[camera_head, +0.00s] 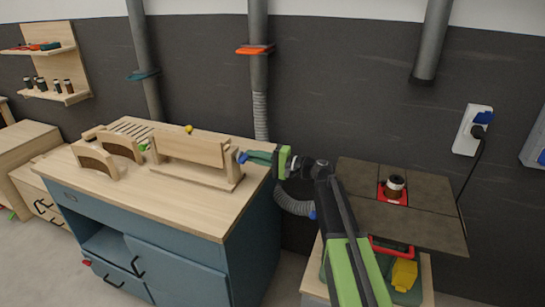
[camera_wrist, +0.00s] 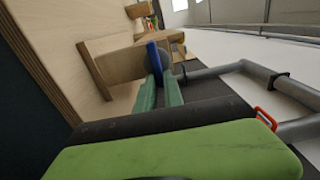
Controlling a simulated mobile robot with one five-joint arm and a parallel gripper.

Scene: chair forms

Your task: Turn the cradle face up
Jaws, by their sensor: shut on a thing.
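The cradle (camera_head: 188,150) is a long pale wooden piece on a flat wooden base (camera_head: 195,177), on the right part of the workbench top. Its long plain side faces the head camera; I cannot tell which way its face points. In the wrist view the cradle (camera_wrist: 115,65) shows beyond the fingers. My gripper (camera_head: 245,158) reaches in from the right at the cradle's right end. Its green fingers (camera_wrist: 160,78) are shut at a blue piece and a grey round part there. The fingers hide the exact contact.
Curved wooden forms (camera_head: 92,161) stand left of the cradle on the workbench (camera_head: 190,212). A slatted piece (camera_head: 131,128) and a yellow ball (camera_head: 188,128) lie behind. The bench's front strip is clear.

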